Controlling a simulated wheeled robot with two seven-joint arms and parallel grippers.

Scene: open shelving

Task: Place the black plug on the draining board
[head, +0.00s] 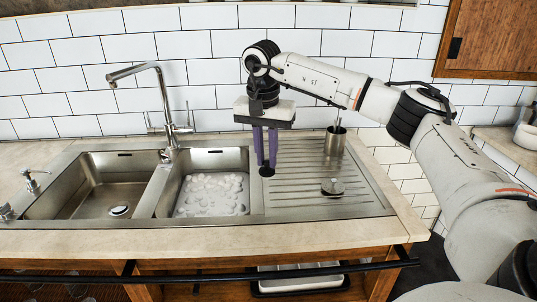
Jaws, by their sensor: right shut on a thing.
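My right gripper (266,165) reaches in from the right and points down, its purple fingers shut on the black plug (267,172). The plug is a small dark disc at the fingertips. In the picture it shows against the left edge of the ribbed steel draining board (300,200), beside the right basin. I cannot tell whether the plug touches the board or is held above it. My left gripper is not in view.
A metal cup (335,142) with something upright in it stands at the board's back. A small round metal piece (332,187) lies on the board. The right basin (210,200) holds whitish foam or bubbles. A tall tap (165,100) rises behind the basins.

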